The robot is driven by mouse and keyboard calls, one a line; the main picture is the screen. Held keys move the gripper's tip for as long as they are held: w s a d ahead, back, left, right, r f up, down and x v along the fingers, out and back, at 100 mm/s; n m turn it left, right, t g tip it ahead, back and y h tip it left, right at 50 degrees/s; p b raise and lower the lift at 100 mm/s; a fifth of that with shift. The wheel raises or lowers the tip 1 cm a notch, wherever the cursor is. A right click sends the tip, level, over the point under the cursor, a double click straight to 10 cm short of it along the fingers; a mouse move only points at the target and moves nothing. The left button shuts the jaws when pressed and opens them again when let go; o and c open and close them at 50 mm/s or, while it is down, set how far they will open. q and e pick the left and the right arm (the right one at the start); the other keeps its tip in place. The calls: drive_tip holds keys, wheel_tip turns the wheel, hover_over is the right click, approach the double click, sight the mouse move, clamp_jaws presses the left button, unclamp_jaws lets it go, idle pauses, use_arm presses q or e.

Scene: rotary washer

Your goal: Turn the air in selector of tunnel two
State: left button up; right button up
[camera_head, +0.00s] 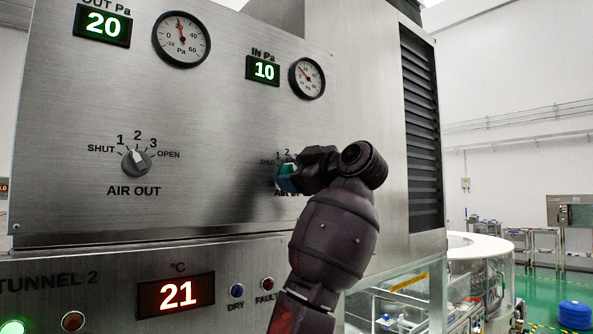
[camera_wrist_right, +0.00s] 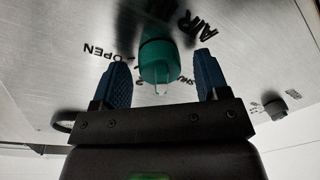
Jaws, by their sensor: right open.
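The AIR IN selector is a green knob (camera_wrist_right: 158,58) on the metal panel in the right wrist view. In the head view it shows as a teal patch (camera_head: 286,170), partly hidden by my right gripper (camera_head: 289,180). In the right wrist view my right gripper (camera_wrist_right: 161,66) is open. Its two blue fingers stand on either side of the knob, with gaps visible. The lettering around the knob is partly covered. The panel below reads TUNNEL 2 (camera_head: 48,281). My left gripper is not in view.
The grey AIR OUT selector (camera_head: 137,162) is to the left on the same panel. Above are gauges (camera_head: 181,39) and green displays reading 20 and 10 (camera_head: 263,70). A red display reads 21 (camera_head: 175,294). A black vent (camera_head: 421,130) lies to the right.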

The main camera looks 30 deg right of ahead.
drive_tip(key=c, duration=0.9)
use_arm(q)
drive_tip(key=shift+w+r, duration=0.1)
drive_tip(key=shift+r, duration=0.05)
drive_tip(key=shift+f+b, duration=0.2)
drive_tip(key=shift+b, duration=0.1)
use_arm(e)
drive_tip(key=shift+f, duration=0.15)
drive_tip(key=shift+d+m+b, duration=0.1)
drive_tip(key=shift+m+b, duration=0.4)
drive_tip(key=shift+m, duration=0.1)
drive_tip(key=shift+m+b, duration=0.55)
drive_tip(key=shift+m, duration=0.35)
drive_tip(key=m, duration=0.4)
drive_tip(key=shift+t, duration=0.3)
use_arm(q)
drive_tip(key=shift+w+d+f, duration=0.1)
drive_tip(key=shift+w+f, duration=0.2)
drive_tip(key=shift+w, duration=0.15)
use_arm(e)
drive_tip(key=shift+m+h, duration=0.3)
drive_tip(key=shift+m, duration=2.3)
